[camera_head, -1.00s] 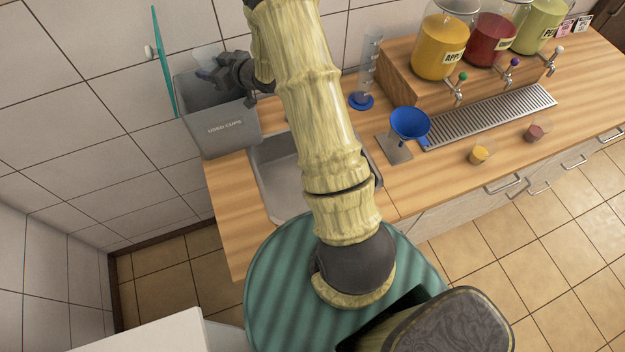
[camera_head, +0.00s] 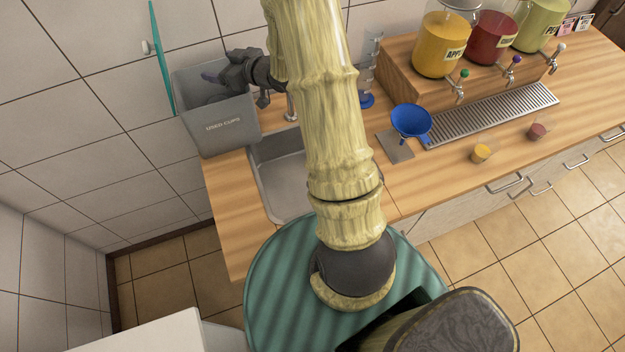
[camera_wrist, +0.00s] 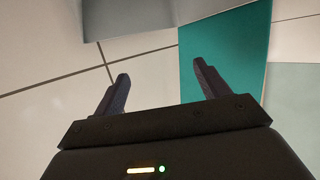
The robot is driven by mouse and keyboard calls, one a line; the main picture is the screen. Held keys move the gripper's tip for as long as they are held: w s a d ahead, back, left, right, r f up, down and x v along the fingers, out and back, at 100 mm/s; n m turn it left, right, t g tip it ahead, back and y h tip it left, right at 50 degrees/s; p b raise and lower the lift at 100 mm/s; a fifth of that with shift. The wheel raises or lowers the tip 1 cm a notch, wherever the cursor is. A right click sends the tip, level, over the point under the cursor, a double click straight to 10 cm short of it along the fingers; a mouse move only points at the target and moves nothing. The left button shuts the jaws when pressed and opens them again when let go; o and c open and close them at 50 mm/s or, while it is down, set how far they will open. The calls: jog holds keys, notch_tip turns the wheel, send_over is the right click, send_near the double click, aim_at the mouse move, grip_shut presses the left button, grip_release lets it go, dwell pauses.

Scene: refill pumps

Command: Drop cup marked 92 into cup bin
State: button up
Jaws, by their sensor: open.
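The grey bin labelled "USED CUPS" (camera_head: 222,128) stands at the left end of the counter, with its teal lid (camera_head: 162,60) raised upright. My gripper (camera_head: 208,77) is over the bin's opening, its jaws apart. In the wrist view the two fingers (camera_wrist: 161,75) are spread with nothing between them, and the teal lid (camera_wrist: 222,60) shows behind them. No cup marked 92 can be seen in either view. The inside of the bin is mostly hidden by its front wall and my gripper.
A sink (camera_head: 283,180) lies right of the bin, partly behind my arm. A blue funnel (camera_head: 410,121) stands on the counter, with a drip grate (camera_head: 490,116) beyond it. A small yellow cup (camera_head: 481,153) and a red cup (camera_head: 537,131) sit near the front edge. Juice dispensers (camera_head: 443,45) stand behind.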

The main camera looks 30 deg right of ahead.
jog(key=b+v, duration=0.3)
jog(key=v, duration=0.9)
jog(key=shift+s+d, duration=0.25)
jog(key=shift+d, duration=0.05)
jog(key=shift+w, duration=0.15)
jog(key=s+a+f+m+g+h, duration=0.2)
jog(key=s+a+g+h, duration=0.1)
jog(key=s, duration=0.5)
jog(key=s+a+f+m+g+h, duration=0.3)
jog(key=s+a+g, duration=0.1)
jog(key=s+g, duration=0.3)
jog(key=shift+s+a+f+g, duration=0.25)
jog(key=shift+s+a+g, duration=0.1)
jog(key=shift+s, duration=0.8)
jog(key=shift+c, duration=0.4)
